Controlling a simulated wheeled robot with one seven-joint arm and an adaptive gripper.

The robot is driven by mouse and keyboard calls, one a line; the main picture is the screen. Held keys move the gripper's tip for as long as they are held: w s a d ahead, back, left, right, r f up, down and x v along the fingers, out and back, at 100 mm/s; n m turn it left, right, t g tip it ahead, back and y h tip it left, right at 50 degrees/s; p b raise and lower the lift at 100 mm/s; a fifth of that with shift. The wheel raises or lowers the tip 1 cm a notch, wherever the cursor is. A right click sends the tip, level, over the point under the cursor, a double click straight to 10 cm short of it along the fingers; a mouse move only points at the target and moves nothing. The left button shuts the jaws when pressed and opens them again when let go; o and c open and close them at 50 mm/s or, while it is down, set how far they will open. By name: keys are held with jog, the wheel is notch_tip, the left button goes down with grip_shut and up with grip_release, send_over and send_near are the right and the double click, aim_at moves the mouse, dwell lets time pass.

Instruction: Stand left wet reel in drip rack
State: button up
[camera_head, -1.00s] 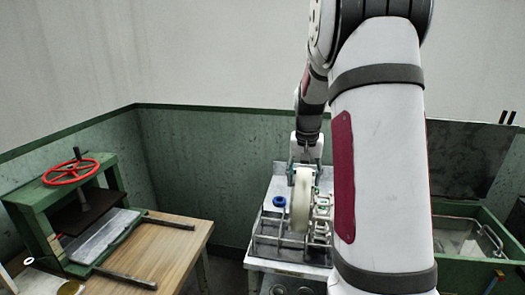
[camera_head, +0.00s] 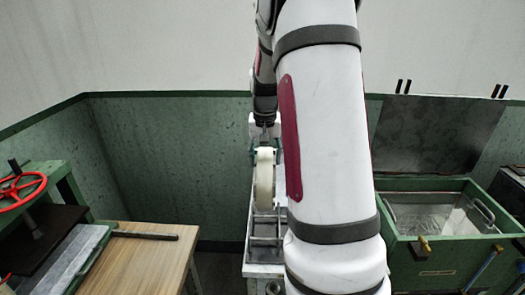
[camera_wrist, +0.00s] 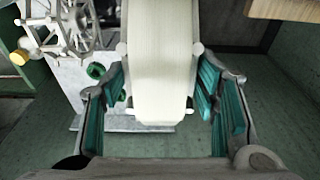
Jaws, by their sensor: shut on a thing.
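My gripper (camera_head: 265,148) is shut on a cream-wound reel (camera_head: 264,182), gripping its upper part. In the wrist view, the teal finger pads of my gripper (camera_wrist: 160,100) flank the reel (camera_wrist: 160,55), which stands upright on edge. In the head view, the reel's lower edge appears just above or behind the grey metal rack (camera_head: 265,241) on a narrow table; I cannot tell whether they touch. My arm hides the rack's right side in the head view.
A green press with a red handwheel (camera_head: 20,190) and a wooden table (camera_head: 150,262) stand at left. A green basin (camera_head: 440,250) with a metal tray and raised lid stands at right. A green ring (camera_wrist: 96,71) lies beside the reel in the wrist view.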

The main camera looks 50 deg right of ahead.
jog(key=shift+f+b, duration=1.6)
jog(key=shift+f, duration=4.65)
jog(key=o, duration=1.4)
jog(key=shift+s, duration=0.1)
jog(key=shift+r, duration=0.1)
jog(key=r, duration=0.4)
jog(key=a+r, duration=0.1)
jog(key=r, duration=0.2)
jog(key=s+r, duration=0.1)
jog(key=r, duration=0.3)
jog(key=shift+s+a+r, duration=0.1)
jog(key=shift+a+r, duration=0.1)
jog(key=shift+r, duration=0.15)
